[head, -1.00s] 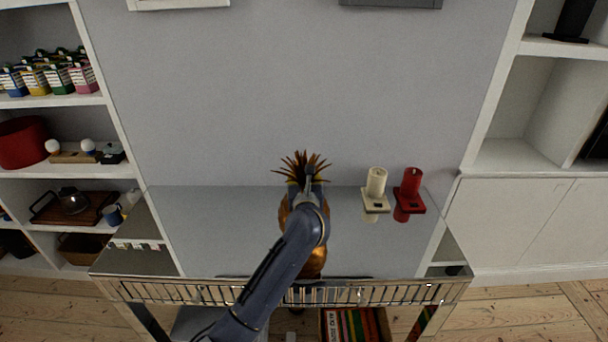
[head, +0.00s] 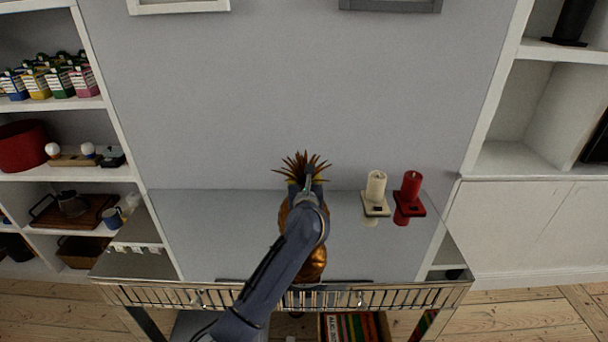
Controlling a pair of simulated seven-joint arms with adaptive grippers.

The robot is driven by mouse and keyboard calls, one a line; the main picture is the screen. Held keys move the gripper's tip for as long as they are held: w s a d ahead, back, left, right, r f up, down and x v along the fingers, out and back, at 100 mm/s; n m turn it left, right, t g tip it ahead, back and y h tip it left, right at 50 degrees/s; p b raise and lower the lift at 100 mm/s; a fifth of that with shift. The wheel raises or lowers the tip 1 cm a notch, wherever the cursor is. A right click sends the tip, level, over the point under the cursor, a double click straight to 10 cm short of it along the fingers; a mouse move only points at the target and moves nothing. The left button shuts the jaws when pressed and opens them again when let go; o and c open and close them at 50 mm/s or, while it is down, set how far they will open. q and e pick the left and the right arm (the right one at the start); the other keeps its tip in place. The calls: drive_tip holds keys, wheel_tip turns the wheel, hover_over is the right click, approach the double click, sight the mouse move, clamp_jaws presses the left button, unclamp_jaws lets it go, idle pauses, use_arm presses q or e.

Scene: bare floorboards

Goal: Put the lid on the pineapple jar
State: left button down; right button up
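The golden-brown pineapple jar (head: 314,266) stands on the shiny metal table, mostly covered by my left arm. The pineapple lid (head: 301,166), a crown of spiky orange-brown leaves, shows just beyond my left gripper (head: 306,184). The gripper is over the upper end of the jar, at the base of the leaves. Small yellow bits show beside its fingers. The wrist hides the grip and the seam between lid and jar, so I cannot tell whether the lid is held or touches the jar. My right gripper is not in view.
Shelves stand on both sides.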

use_arm(q)
drive_tip(key=shift+w+a+f, duration=0.15)
drive_tip(key=shift+w, duration=1.15)
idle(1.1)
drive_tip(key=shift+f, duration=0.1)
drive_tip(key=c, duration=1.1)
unclamp_jaws()
drive_tip(key=shift+f, duration=0.1)
drive_tip(key=shift+s, duration=0.15)
drive_tip(key=shift+s+f, duration=0.1)
drive_tip(key=shift+s, duration=0.45)
drive_tip(key=shift+s+r, duration=0.2)
drive_tip(key=shift+s, duration=0.65)
drive_tip(key=shift+s+r, duration=0.2)
drive_tip(key=shift+s, duration=3.2)
